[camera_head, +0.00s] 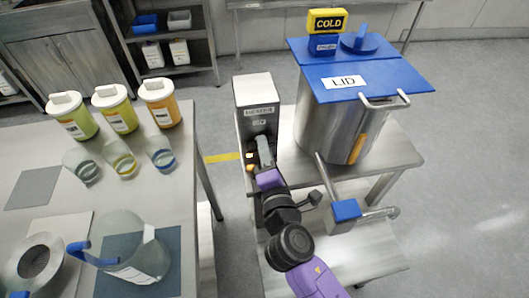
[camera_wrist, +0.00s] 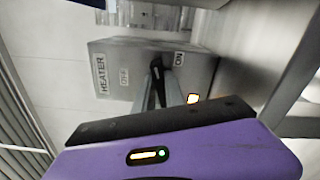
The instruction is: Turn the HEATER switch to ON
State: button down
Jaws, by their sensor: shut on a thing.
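The grey metal heater box (camera_head: 255,90) stands at the left edge of the steel bench, with a HEATER label on its front. In the wrist view the box (camera_wrist: 130,58) shows the HEATER label, an OFF label (camera_wrist: 123,77) and an ON label (camera_wrist: 179,58). The black switch (camera_wrist: 157,73) sits between OFF and ON, closer to ON. My gripper (camera_wrist: 162,88) is shut on the switch, its grey fingers around it. Its exact angle is partly hidden by the fingers. In the head view my gripper (camera_head: 264,148) reaches the box front and hides the switch.
A steel tank (camera_head: 325,120) with a blue lid (camera_head: 390,75) and a yellow COLD block (camera_head: 327,21) stands right of the box. A pipe with a blue valve handle (camera_head: 345,210) extends near my arm. Jars and beakers stand on the left table (camera_head: 110,195).

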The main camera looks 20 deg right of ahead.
jog(key=m+b, duration=0.2)
jog(key=m, duration=0.1)
jog(key=shift+d+f, duration=0.1)
jog(key=shift+f, duration=0.1)
jog(key=shift+m, duration=0.5)
jog(key=c, duration=1.4)
grip_release()
jog(key=s+a+b, duration=0.1)
jog(key=s, duration=0.6)
jog(key=shift+s+a+b, duration=0.3)
jog(key=shift+s+b, duration=0.05)
